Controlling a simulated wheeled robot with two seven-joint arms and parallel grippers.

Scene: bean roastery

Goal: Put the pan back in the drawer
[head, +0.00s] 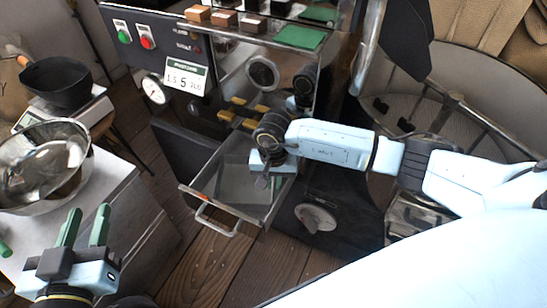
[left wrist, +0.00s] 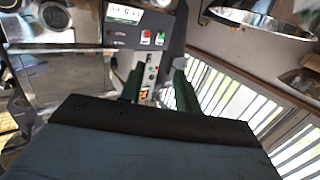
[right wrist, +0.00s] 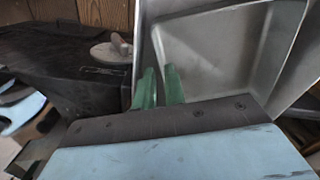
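The drawer (head: 187,190) of the dark machine is pulled out, its bar handle (head: 217,218) at the front. A grey, shallow metal pan-like surface with a rounded corner (right wrist: 215,55) fills much of the right wrist view; I cannot tell whether it is a separate pan or the drawer's inside. My right gripper (right wrist: 160,85) is over the drawer, its fingers close together at that surface's edge; whether they grip it is unclear. A black pan (head: 57,85) with a wooden handle sits on a scale at the left. My left gripper (head: 84,227) is open and empty, near the bowl table.
A steel bowl (head: 45,165) stands on the white table at the left. The wooden floor (head: 200,265) before the drawer is clear.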

